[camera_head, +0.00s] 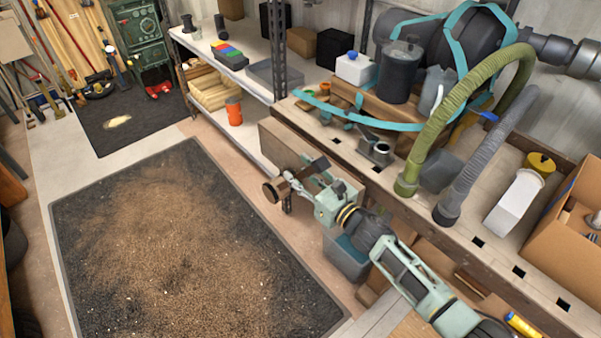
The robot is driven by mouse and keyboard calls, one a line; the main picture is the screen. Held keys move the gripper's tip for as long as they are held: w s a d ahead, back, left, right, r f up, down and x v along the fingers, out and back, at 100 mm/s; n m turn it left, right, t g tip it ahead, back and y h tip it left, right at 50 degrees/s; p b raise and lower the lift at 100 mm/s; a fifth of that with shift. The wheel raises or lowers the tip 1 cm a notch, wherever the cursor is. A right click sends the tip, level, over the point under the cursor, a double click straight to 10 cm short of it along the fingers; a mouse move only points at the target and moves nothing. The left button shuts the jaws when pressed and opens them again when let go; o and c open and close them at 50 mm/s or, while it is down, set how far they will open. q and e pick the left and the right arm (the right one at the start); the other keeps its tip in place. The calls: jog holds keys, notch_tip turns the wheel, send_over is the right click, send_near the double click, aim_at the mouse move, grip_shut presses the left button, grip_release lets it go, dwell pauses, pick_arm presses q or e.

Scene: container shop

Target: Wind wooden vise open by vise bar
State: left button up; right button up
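The wooden vise (272,137) is a thick upright board at the left end of the workbench. My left gripper is not in view.
The workbench (511,260) runs along the right with square holes. Green (462,115) and grey hoses (490,155), a white bottle (514,203) and a cardboard box (570,222) stand on it. A shelf (235,75) stands behind the vise. The dirty floor mat (185,250) is clear.

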jog(key=shift+w, duration=0.1)
grip_shut()
dwell(0.3)
